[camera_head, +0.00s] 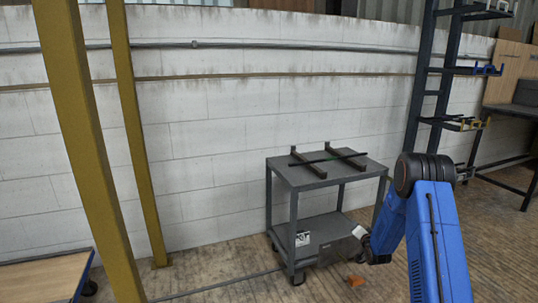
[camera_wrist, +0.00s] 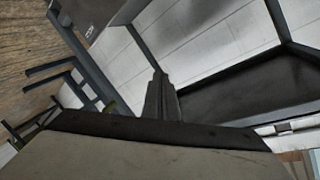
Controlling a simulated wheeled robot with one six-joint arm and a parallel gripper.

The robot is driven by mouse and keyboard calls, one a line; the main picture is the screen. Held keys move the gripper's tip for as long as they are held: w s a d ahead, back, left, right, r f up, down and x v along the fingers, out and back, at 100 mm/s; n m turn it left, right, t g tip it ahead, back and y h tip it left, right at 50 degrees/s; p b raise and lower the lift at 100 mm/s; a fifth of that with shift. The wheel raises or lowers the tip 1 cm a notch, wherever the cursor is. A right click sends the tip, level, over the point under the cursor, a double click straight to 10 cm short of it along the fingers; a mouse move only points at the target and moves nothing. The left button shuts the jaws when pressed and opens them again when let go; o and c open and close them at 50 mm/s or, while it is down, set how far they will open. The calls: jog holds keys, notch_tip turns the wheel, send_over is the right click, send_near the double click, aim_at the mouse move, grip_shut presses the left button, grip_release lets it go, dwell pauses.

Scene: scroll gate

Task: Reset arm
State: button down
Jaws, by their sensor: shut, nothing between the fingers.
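My blue arm (camera_head: 436,240) is bent at the right of the head view, its elbow raised and its lower end hanging down beside the grey cart (camera_head: 300,177). In the wrist view my gripper (camera_wrist: 161,76) is shut, its two dark fingers together with nothing between them. In the head view the fingers are too small and partly hidden to make out. A thin dark rod (camera_head: 313,162) lies on two dark supports (camera_head: 308,163) on top of the cart. The gripper is apart from the rod.
A dark rack (camera_head: 440,95) with blue hooks stands against the white block wall (camera_head: 220,150). A small orange piece (camera_head: 355,281) lies on the wooden floor near the cart.

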jog(key=s+a+r+n+g, duration=0.15)
jog(key=s+r, duration=0.25)
jog(key=r, duration=0.4)
jog(key=s+a+r+n+g, duration=0.15)
jog(key=s+r, duration=0.25)
jog(key=r, duration=0.4)
jog(key=s+a+r+g+h, duration=0.1)
jog(key=s+a+r, duration=0.1)
jog(key=s+r, duration=0.4)
jog(key=s+a+r+g, duration=0.15)
jog(key=s+r, duration=0.25)
jog(key=s, duration=0.4)
jog(key=s+a+r+n+g, duration=0.1)
jog(key=s+a+n+g, duration=0.1)
jog(key=s, duration=2)
jog(key=s+a+r+n+g+y, duration=0.1)
jog(key=s+a+n+g, duration=0.2)
jog(key=s, duration=2)
jog(key=shift+s+a+r, duration=0.3)
jog(key=shift+a+r, duration=0.1)
jog(key=shift+a, duration=0.8)
